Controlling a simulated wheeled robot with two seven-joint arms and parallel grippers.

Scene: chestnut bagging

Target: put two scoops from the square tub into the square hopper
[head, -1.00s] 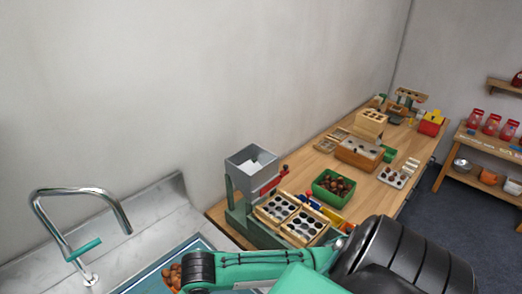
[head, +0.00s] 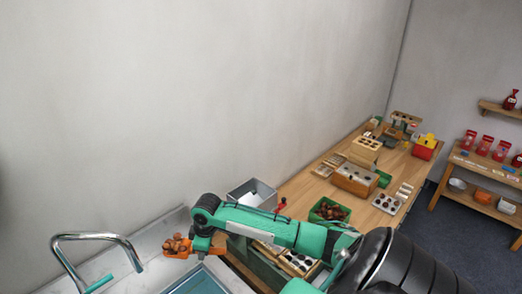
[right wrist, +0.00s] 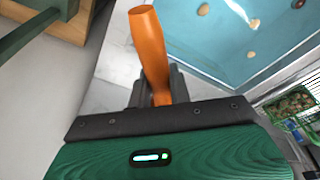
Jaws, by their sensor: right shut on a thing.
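My right gripper (head: 203,246) is shut on the handle of an orange scoop (head: 184,255). The scoop is heaped with brown chestnuts (head: 176,243) and is held up above the sink area, left of the hopper. In the right wrist view the orange handle (right wrist: 150,45) stands between the dark fingers (right wrist: 160,88); the scoop's bowl is not visible there. The square grey hopper (head: 262,188) is partly hidden behind my right arm. A blue square tub (head: 204,284) shows at the bottom edge; in the right wrist view the tub (right wrist: 200,25) holds a few loose chestnuts. My left gripper is not in view.
A metal faucet (head: 95,238) stands at the left. On the wooden table (head: 300,190) are a green crate of chestnuts (head: 328,211), trays and wooden blocks. A shelf with red jars (head: 485,145) stands at the far right. The wall behind is bare.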

